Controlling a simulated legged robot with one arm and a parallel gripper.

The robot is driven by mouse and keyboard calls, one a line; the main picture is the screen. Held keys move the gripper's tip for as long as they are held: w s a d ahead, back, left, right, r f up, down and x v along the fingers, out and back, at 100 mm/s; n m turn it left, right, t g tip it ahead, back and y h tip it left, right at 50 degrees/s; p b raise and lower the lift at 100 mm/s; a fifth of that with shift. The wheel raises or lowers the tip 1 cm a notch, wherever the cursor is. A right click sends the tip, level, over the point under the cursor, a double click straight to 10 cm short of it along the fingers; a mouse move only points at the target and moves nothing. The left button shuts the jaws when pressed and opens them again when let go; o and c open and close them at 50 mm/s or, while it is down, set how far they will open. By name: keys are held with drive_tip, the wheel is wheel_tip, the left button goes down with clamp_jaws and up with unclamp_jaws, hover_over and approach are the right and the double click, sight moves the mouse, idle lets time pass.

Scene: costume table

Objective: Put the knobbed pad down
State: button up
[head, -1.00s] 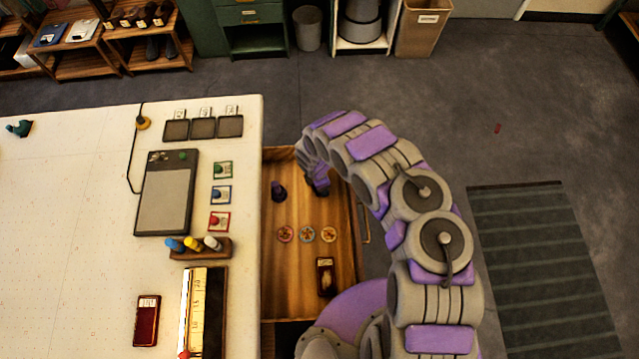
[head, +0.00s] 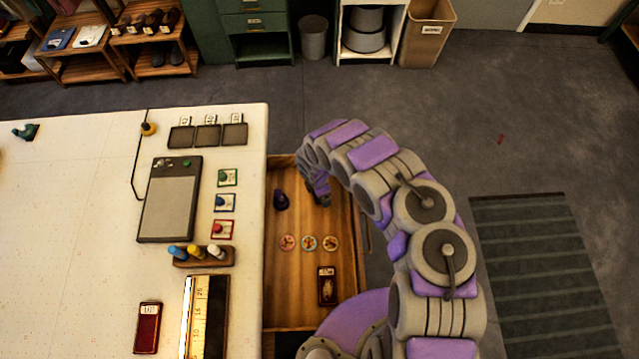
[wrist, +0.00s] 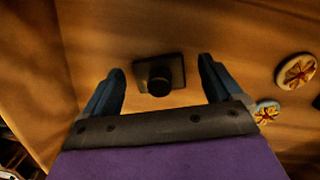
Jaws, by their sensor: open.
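The knobbed pad (wrist: 172,62), a dark square pad with a round black knob, shows in the wrist view between my two fingers. It appears to lie flat on the wooden drawer floor, with a gap on each side to the fingers. My gripper (wrist: 161,68) is open and empty. In the head view a small dark purple knobbed thing (head: 281,201) in the drawer appears to be the same pad. The end of my arm is just right of it there; the fingertips are not clear.
The open wooden drawer (head: 312,215) also holds three round patterned discs (head: 309,243) and a dark red labelled box (head: 326,285). The white table (head: 80,220) stands to its left, with a tablet-like panel (head: 168,205), small trays and coloured knobbed pads.

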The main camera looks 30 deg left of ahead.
wheel_tip(320, 180, up, 11)
drive_tip(key=s+p, duration=0.1)
drive_tip(key=p, duration=0.2)
drive_tip(key=shift+a, duration=0.45)
drive_tip(key=shift+w, duration=0.1)
